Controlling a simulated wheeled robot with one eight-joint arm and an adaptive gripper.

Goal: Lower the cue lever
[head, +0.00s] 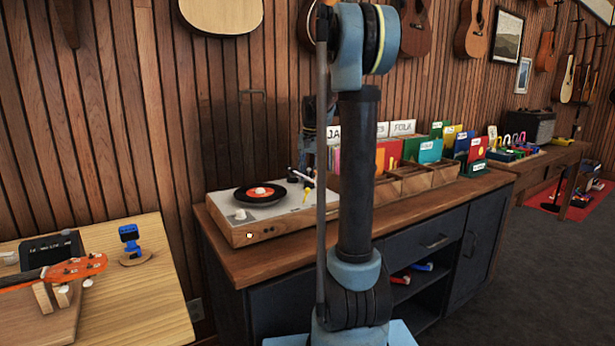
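The turntable (275,222) has a wooden body and a pale top, and stands at the left end of the dark cabinet. A black record with an orange label (260,193) lies on it. The tonearm (296,178) is at the right of the record. A small yellow part (307,193) beside the tonearm may be the cue lever; it is too small to tell its position. My gripper (308,150) seems to hang above the turntable's right rear, partly hidden behind my arm. Its fingers are too small and dark to tell open from shut.
Record crates (415,180) with colourful sleeves stand right of the turntable, partly behind my arm. A light wooden table (140,290) with an orange-headed instrument (75,268) and a blue device (129,238) is at left. The slatted wall is close behind.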

